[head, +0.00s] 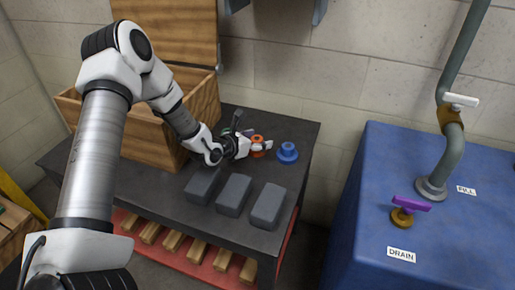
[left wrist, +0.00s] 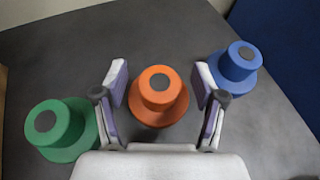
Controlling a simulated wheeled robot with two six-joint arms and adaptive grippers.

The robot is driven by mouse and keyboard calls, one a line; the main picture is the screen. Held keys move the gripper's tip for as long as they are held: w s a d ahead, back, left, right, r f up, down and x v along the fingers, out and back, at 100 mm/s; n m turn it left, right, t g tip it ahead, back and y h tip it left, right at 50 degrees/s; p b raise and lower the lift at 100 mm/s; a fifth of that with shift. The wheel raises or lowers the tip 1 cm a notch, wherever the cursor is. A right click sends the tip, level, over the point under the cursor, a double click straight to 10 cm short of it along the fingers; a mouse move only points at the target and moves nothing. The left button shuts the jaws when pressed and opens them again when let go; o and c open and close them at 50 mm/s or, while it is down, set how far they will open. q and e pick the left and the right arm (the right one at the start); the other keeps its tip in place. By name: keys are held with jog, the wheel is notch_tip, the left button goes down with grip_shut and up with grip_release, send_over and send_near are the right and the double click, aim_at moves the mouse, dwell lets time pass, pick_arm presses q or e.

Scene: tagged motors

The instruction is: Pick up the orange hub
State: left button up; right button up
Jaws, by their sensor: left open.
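The orange hub (left wrist: 158,92) stands upright on the dark table, centred between the fingers of my left gripper (left wrist: 160,95) in the left wrist view. The fingers are open, with a gap on each side of the hub. In the head view the orange hub (head: 257,142) is partly hidden by my left gripper (head: 258,146), which comes in from the left. My right gripper is not in view.
A blue hub (head: 287,152) stands to the right of the orange one, and a green hub (left wrist: 60,128) to its left. Several grey blocks (head: 234,194) lie along the table's front. A wooden crate (head: 140,136) and a blue tank (head: 440,215) flank them.

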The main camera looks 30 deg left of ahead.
pick_arm(q)
jog(key=shift+s+r, duration=0.1)
jog(key=shift+r, duration=0.05)
jog(key=shift+c, duration=0.3)
grip_shut()
jog(key=shift+r, duration=0.1)
